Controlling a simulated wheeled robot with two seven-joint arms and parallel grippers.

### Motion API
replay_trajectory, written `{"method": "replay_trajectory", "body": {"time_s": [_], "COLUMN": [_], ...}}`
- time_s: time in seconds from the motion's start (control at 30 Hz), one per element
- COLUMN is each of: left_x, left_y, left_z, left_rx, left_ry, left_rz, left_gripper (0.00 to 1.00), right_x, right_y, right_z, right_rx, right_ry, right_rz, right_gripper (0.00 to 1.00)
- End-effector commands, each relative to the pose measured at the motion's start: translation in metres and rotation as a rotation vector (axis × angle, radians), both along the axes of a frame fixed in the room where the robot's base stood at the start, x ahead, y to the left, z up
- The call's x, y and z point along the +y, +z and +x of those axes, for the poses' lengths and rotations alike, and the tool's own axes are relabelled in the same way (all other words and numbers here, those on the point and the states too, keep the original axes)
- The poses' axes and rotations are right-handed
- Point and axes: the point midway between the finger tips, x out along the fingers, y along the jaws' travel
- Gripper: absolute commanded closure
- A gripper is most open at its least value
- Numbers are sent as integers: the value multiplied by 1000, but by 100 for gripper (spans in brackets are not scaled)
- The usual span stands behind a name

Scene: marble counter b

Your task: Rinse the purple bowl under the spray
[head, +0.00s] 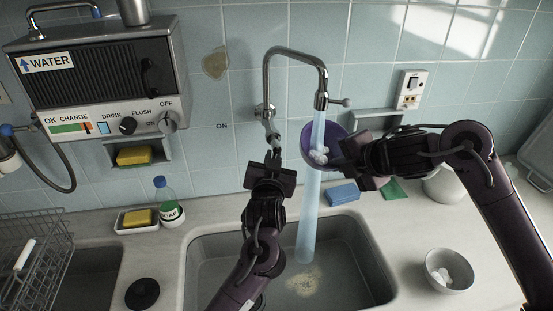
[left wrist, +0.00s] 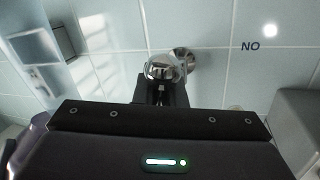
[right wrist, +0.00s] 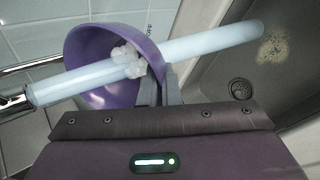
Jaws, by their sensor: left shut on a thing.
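The purple bowl (head: 312,138) is tilted on its side at the water stream (head: 313,190), with white foamy lumps (head: 319,155) near its lower rim. My right gripper (head: 342,152) is shut on the bowl's rim; the right wrist view shows the bowl (right wrist: 88,52) and the stream crossing its mouth over the white lumps. My left gripper (head: 273,150) is shut on the tap's knob (head: 270,128) at the wall. The left wrist view shows the round metal knob (left wrist: 162,68) at its fingertips. The tap (head: 295,52) runs in a blue column into the sink (head: 215,258).
A blue sponge (head: 343,194) and a green cloth (head: 393,189) lie behind the sink. A grey bowl with white lumps (head: 449,270) stands at right. A soap bottle (head: 168,203), a yellow sponge in a dish (head: 139,219) and a wire rack (head: 30,262) are at left.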

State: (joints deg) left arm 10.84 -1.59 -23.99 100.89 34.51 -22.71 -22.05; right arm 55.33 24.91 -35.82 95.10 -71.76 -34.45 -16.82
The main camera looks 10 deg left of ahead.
Motion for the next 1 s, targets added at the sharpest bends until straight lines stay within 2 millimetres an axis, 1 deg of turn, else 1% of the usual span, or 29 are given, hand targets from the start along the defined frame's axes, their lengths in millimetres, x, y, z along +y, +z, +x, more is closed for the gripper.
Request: {"method": "replay_trajectory", "body": {"time_s": [0.03, 0.13, 0.4, 0.43, 0.57, 0.87, 1.0], "left_x": [1, 3, 3, 3, 3, 3, 1], "left_y": [-5, -5, -6, -6, -6, -3, -2], "left_z": [-1, -2, -2, -2, -2, -3, -13], "left_rx": [23, 38, 42, 43, 42, 34, 34], "left_ry": [0, 0, 0, 1, 0, 1, -2], "left_rz": [30, 64, 67, 67, 67, 66, 66], "left_gripper": [100, 100, 100, 86, 69, 68, 68], "right_x": [0, 0, 0, 0, 0, 0, 0], "right_y": [0, 0, 0, 0, 0, 1, 1], "right_z": [0, 0, 0, 0, 0, 0, 0], "right_rx": [-1, -1, -1, -1, -1, -1, -2], "right_ry": [0, 0, 0, 0, 0, 0, -1], "right_rz": [1, 1, 1, 1, 1, 1, 1], "right_gripper": [100, 100, 100, 100, 100, 100, 100]}}
